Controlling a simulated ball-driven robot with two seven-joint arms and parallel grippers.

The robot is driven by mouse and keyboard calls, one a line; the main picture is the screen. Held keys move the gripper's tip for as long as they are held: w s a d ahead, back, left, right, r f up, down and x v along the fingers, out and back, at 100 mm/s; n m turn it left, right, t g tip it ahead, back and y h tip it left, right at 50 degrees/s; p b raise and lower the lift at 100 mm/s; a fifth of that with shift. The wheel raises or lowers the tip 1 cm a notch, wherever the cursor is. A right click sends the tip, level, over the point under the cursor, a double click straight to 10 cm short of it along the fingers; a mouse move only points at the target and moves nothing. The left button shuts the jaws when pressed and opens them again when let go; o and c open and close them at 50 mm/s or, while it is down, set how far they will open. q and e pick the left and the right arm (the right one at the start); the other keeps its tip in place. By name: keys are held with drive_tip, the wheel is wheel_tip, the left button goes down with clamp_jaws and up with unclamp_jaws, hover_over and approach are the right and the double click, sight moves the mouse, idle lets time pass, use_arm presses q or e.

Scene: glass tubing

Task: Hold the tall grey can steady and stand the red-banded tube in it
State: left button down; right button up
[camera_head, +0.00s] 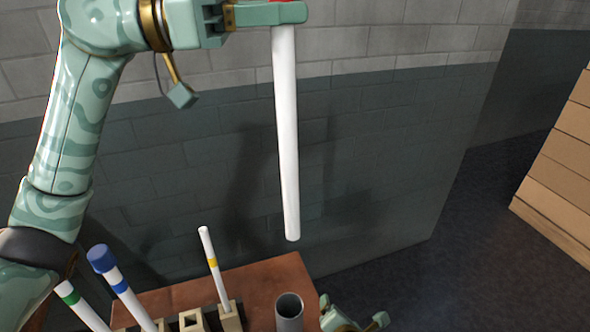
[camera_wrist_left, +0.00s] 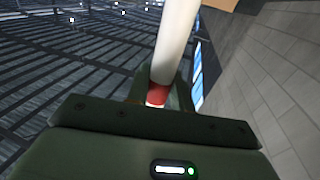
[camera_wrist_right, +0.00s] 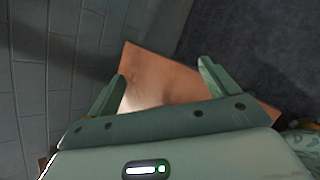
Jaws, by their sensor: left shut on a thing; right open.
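The red-banded tube (camera_head: 286,130) is long and white and hangs nearly upright. My left gripper (camera_head: 284,12) is shut on it near its top, at the red band. In the left wrist view the red band (camera_wrist_left: 157,96) shows between the fingers. The tube's lower end is free, above the tall grey can (camera_head: 289,314) in the picture. The can stands open-topped at the table's front right; its lower part is cut off. My right gripper (camera_head: 350,318) is low, just right of the can. In the right wrist view its fingers (camera_wrist_right: 162,72) are apart, with no can visible between them.
The reddish-brown table (camera_head: 262,283) also holds a yellow-banded tube (camera_head: 214,264) in a holder block (camera_head: 230,318), an empty-looking block (camera_head: 192,321), a blue-capped tube (camera_head: 121,285) and a green-banded tube (camera_head: 82,306). A brick wall (camera_head: 400,130) stands behind. Wooden boards (camera_head: 560,165) are at right.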

drive_tip(key=w+a+r+n+t, duration=0.1)
drive_tip(key=a+r+n, duration=0.2)
drive_tip(key=r, duration=0.3)
drive_tip(key=n+t+y, duration=0.1)
drive_tip(key=n+y, duration=0.1)
drive_tip(key=n, duration=0.6)
approach(288, 299)
drive_tip(key=x, duration=0.8)
drive_tip(key=shift+w+a, duration=0.1)
drive_tip(key=shift+w, duration=0.1)
drive_tip(key=c, duration=1.2)
drive_tip(key=shift+o, duration=0.2)
